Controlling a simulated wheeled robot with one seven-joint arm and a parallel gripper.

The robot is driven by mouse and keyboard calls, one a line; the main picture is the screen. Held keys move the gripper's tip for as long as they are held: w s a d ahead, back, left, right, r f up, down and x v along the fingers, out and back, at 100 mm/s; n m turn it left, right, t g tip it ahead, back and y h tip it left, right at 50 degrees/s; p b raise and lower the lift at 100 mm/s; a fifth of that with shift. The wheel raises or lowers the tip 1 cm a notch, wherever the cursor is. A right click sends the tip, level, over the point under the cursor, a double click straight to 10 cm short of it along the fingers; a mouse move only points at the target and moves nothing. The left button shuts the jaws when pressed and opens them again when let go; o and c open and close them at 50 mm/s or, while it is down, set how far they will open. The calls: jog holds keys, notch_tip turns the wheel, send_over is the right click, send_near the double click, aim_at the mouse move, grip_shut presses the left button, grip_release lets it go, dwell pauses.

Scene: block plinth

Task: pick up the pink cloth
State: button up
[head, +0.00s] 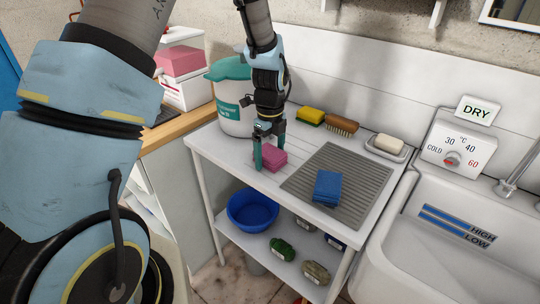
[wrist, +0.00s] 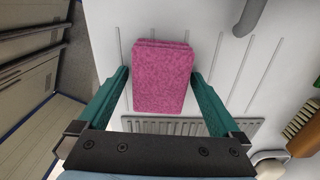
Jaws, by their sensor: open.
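The pink cloth (head: 273,157) is a folded, block-like pad lying on the white table top, left of the grey ribbed mat. My gripper (head: 265,151) points down over it from above. In the wrist view the pink cloth (wrist: 162,78) lies between the two green fingers of my gripper (wrist: 160,76), one on each side. In the head view one finger hides part of the cloth's left side.
A folded blue cloth (head: 327,187) lies on the grey ribbed mat (head: 352,163). A white tub (head: 232,112) stands close behind my gripper. A yellow sponge (head: 310,116), a brush (head: 342,125) and a soap dish (head: 388,147) line the back edge. A sink (head: 450,230) is at right.

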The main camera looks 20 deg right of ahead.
aim_at(270, 152)
jog(key=c, duration=1.2)
jog(key=shift+c, duration=0.2)
notch_tip(270, 152, up, 10)
jog(key=b, duration=0.2)
jog(key=shift+b, duration=0.3)
